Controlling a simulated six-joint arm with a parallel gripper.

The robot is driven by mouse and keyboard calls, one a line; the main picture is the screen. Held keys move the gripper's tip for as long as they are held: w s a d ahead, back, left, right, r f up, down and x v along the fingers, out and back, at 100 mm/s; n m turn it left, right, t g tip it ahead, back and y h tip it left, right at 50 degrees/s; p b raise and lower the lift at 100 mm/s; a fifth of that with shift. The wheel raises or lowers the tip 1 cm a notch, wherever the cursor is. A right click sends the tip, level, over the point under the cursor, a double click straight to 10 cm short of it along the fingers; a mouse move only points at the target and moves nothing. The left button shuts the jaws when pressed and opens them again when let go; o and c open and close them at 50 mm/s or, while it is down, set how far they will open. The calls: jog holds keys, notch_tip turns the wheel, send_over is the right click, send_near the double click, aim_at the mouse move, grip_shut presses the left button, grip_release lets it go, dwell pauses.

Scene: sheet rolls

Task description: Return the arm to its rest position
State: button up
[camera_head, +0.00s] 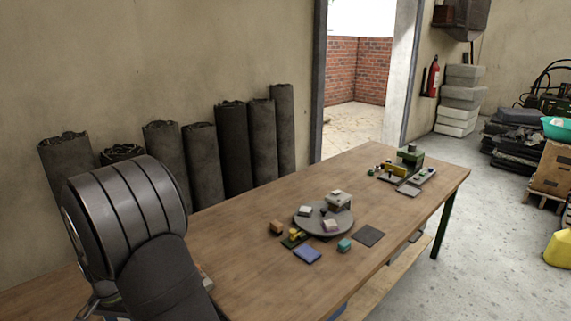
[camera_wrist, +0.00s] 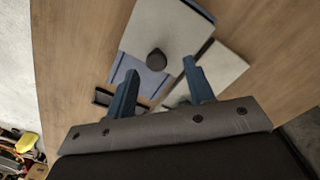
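My arm (camera_head: 120,215) fills the lower left of the head view, above the near left part of the wooden table (camera_head: 270,205). It hides most of my gripper there. In the wrist view, my gripper (camera_wrist: 160,70) shows two blue fingers spread apart with a clear gap, and nothing is clamped between them. Beyond the fingertips, a pale flat piece (camera_wrist: 165,25) with a dark round knob (camera_wrist: 157,60) lies over a blue-grey plate (camera_wrist: 148,82). The knob appears in line with the gap; its distance from the fingers is hard to tell.
A round grey disc (camera_head: 302,224) with small blocks stands mid-table. A blue square (camera_head: 307,254) and a dark square (camera_head: 369,236) lie near it. More small items (camera_head: 410,155) sit at the far end. Several dark rolls (camera_head: 232,148) lean on the wall behind.

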notch_tip(320, 180, up, 13)
jog(key=n, duration=0.3)
jog(key=shift+s+a, duration=0.25)
jog(key=shift+a, duration=0.1)
jog(key=shift+f+n, duration=0.1)
jog(key=shift+n, duration=0.2)
jog(key=f+m, duration=0.1)
jog(key=f, duration=0.3)
jog(key=f+m, duration=0.1)
jog(key=f, duration=0.3)
jog(key=f+m, duration=0.1)
jog(key=f, duration=0.4)
jog(key=shift+w+d+m, duration=0.25)
jog(key=shift+d+m, duration=0.05)
jog(key=shift+d, duration=0.05)
jog(key=shift+r, duration=0.1)
